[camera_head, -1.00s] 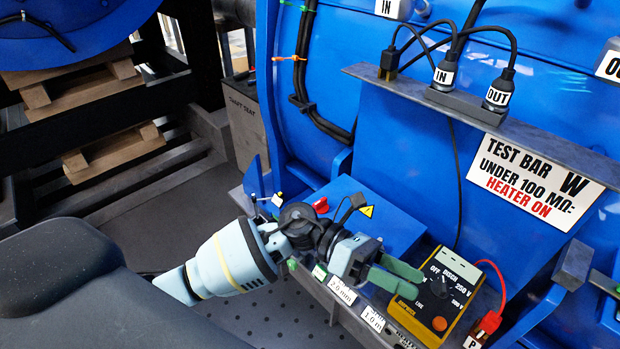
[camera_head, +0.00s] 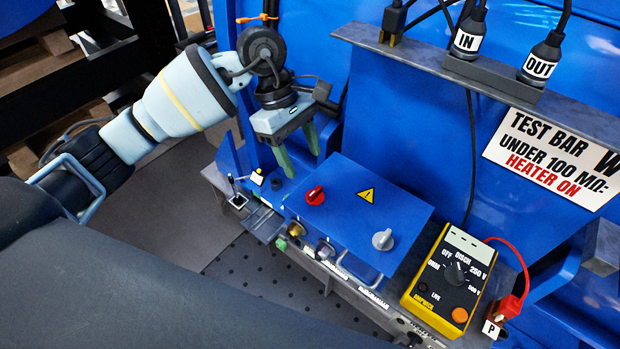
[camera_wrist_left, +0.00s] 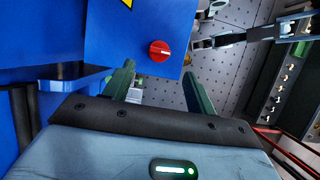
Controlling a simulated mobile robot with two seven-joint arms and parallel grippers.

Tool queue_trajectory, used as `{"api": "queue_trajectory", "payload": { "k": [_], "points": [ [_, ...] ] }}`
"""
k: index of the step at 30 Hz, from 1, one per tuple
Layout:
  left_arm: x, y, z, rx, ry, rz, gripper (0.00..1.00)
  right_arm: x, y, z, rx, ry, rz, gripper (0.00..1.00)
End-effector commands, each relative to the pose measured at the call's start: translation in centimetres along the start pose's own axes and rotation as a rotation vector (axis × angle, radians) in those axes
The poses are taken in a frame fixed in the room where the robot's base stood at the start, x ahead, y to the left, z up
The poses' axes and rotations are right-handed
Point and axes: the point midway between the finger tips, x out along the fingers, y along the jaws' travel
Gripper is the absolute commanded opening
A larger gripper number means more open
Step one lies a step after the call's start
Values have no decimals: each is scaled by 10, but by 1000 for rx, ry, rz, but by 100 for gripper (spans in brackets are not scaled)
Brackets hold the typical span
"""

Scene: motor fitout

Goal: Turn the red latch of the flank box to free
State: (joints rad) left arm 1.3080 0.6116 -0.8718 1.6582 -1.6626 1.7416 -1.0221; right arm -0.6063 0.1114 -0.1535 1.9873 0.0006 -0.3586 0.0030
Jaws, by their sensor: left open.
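The blue flank box (camera_head: 350,222) sits on a ledge of the blue motor housing, its lid shut, with a yellow warning triangle on top. The red latch (camera_head: 315,195) is a round knob with a pale line, at the lid's left end. It also shows in the left wrist view (camera_wrist_left: 160,51), just beyond the fingers. A grey knob (camera_head: 382,239) is at the lid's right end. My left gripper (camera_head: 301,158) is open and empty, fingers pointing down, above and behind the red latch and apart from it. My right gripper is not seen.
A yellow tester (camera_head: 449,283) with a dial and a red lead stands right of the box. A grey rail (camera_head: 420,62) with IN and OUT plugs runs above. Small fittings (camera_head: 238,200) stand left of the box. Open floor (camera_head: 260,285) lies in front.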

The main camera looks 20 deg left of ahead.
Motion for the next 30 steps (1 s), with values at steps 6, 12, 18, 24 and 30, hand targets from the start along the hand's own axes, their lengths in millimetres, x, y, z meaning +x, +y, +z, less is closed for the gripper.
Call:
{"api": "queue_trajectory", "payload": {
  "k": [6,12,18,24,30],
  "points": [
    [20,0,1,-1,-3,-2,56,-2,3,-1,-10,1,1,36],
    [50,-1,2,-1,-5,-2,56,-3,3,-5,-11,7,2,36],
    [71,0,2,-1,-5,1,56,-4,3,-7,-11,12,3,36],
    [78,0,1,-1,-4,0,56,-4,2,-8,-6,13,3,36],
    [78,0,1,-1,-4,0,54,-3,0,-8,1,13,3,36]
  ]
}}
